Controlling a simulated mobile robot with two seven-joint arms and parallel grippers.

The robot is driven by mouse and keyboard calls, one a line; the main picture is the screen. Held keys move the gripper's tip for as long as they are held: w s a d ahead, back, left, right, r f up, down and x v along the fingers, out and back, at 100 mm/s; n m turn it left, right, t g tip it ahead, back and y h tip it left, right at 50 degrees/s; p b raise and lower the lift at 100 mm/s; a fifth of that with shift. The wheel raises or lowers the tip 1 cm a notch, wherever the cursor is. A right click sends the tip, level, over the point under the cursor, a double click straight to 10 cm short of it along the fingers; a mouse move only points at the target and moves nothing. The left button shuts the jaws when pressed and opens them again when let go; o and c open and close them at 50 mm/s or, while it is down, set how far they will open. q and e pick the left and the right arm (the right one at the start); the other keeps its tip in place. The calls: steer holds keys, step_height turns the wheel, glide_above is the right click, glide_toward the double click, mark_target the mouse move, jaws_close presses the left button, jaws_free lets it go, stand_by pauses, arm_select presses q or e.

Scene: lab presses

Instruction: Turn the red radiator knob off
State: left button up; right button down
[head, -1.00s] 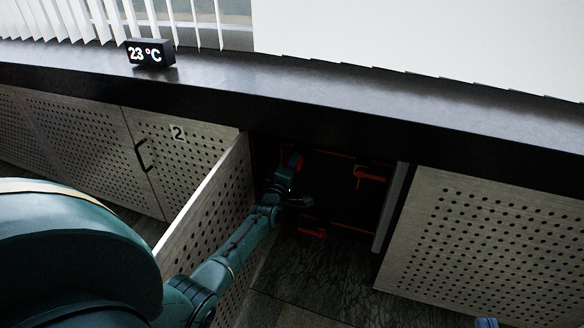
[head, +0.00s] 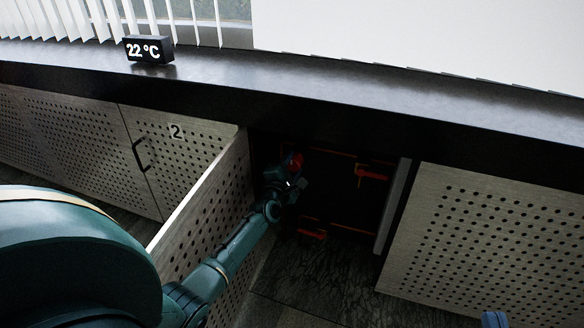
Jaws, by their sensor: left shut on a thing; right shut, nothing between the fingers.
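The red radiator knob (head: 297,159) shows in the head view at the upper left inside the dark open cabinet. My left arm reaches in from the left, past the open door. My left gripper (head: 294,176) is at the knob and shut on it. The gripper covers part of the knob, and the fingers are small and dark. My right gripper cannot be made out; only a small blue piece shows at the bottom right edge.
The open perforated door (head: 205,195) stands left of my forearm. Inside the cabinet are red-orange fittings (head: 372,173), also one lower down (head: 312,235). A dark sill (head: 330,100) overhangs the opening. A display (head: 148,50) on it reads 22 °C.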

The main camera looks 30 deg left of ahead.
stand_by(0.4)
arm_select(q)
steer(key=o, duration=1)
steer(key=shift+c, duration=0.2)
arm_select(e)
steer(key=shift+f, duration=0.15)
arm_select(q)
steer(key=shift+s+d, duration=0.1)
steer(key=shift+s, duration=0.2)
steer(key=p+v, duration=0.2)
steer(key=v, duration=0.2)
steer(key=shift+s+r+p, duration=0.15)
steer(key=shift+s+p, duration=0.2)
steer(key=shift+p, duration=0.05)
steer(key=p, duration=0.2)
glide_toward(292, 165)
steer(key=v, duration=0.3)
steer(key=shift+f, duration=0.25)
arm_select(e)
steer(key=shift+s+d+f+n+g+h, duration=0.1)
steer(key=shift+s+d+n+g+h, duration=0.15)
steer(key=shift+d+n, duration=0.2)
steer(key=shift+w, duration=0.1)
